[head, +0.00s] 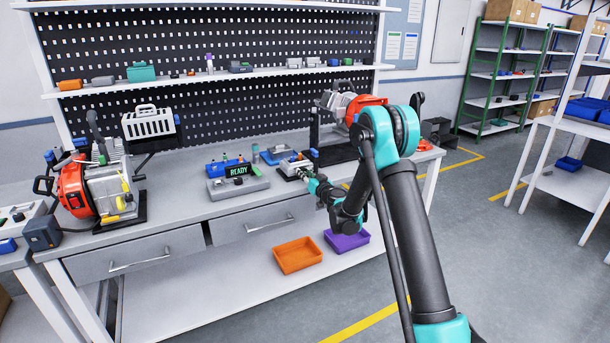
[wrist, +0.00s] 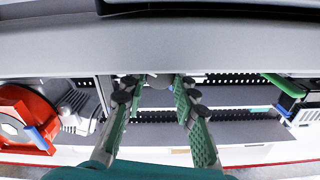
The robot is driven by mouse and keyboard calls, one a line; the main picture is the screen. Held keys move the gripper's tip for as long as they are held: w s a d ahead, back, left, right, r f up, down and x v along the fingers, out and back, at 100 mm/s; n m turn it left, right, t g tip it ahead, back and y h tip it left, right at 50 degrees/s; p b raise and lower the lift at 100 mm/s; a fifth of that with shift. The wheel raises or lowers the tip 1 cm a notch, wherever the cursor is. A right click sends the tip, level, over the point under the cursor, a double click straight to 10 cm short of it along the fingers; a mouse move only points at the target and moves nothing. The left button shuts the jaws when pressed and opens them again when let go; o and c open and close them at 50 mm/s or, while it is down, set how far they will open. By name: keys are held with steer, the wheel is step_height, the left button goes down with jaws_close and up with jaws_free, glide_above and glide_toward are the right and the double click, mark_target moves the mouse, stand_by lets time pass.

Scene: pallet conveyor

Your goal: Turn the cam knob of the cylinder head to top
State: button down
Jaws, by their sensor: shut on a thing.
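The cylinder head (head: 291,168) looks like the small grey block on the bench, just beyond my gripper in the head view. My gripper (head: 305,176) reaches it from the front right. In the wrist view my gripper (wrist: 158,82) has its two green fingers reaching up to a wide grey body at the top. A small rounded grey part, apparently the cam knob (wrist: 160,80), shows between the fingertips, and the fingers are shut on it. The knob's pointing direction cannot be made out in either view.
A red engine (head: 75,190) stands at the bench's left end. Orange (head: 297,255) and purple (head: 346,242) bins sit on the lower shelf.

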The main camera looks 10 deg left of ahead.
steer(key=c, duration=1.2)
jaws_free()
steer(key=shift+s+d, duration=0.1)
steer(key=v, duration=1.2)
